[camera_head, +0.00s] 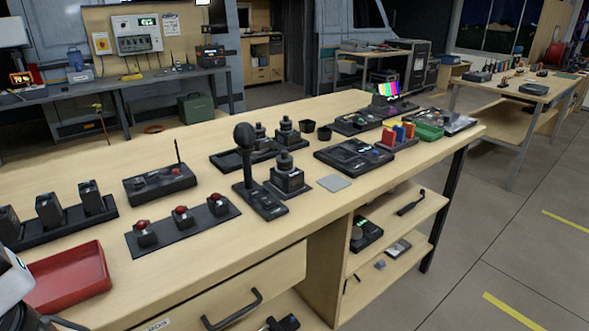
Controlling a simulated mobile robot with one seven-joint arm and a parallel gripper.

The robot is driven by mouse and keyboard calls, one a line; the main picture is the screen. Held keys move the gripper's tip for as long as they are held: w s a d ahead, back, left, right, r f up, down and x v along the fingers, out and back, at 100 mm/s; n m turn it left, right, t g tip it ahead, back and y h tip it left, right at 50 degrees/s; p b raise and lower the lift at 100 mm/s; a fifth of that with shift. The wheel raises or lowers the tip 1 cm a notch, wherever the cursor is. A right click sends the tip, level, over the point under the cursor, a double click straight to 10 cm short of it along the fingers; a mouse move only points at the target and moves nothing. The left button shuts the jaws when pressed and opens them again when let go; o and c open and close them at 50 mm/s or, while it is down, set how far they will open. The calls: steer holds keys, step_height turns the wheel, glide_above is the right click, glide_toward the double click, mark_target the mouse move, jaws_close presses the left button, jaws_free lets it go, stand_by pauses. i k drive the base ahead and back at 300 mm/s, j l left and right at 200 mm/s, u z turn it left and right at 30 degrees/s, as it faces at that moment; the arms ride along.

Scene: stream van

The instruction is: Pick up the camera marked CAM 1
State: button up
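No CAM 1 marking can be read at this size, so I cannot tell which item it is on. Several dark, blocky devices with round tops that could be cameras stand on the wooden bench (100,170). One device (287,176) stands near the bench's middle, just right of a black desk microphone (246,165). Two similar devices stand behind it, one at the right (287,134) and one at the left (261,137) on a black tray. A white and dark part, probably of my arm, shows at the lower left edge. My gripper's fingers are not in view.
A red tray (68,276) lies at the front left. Near it are a strip with three red-topped buttons (182,217), a black rack of upright blocks (62,216) and an antenna box (160,183). A grey pad (334,183) lies near the front edge. Floor is clear at right.

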mark_target(289, 179)
steer(key=i+l+u, duration=0.15)
steer(key=l, duration=0.4)
steer(key=i+l+u, duration=0.15)
steer(key=i+l, duration=0.15)
steer(key=l, duration=0.3)
steer(key=i+l+u, duration=0.15)
steer(key=l, duration=0.5)
steer(key=i+l+u, duration=0.15)
steer(key=l, duration=0.45)
steer(key=l+u, duration=0.1)
steer(key=l, duration=0.55)
steer(key=i+l+u, duration=0.15)
steer(key=l, duration=0.5)
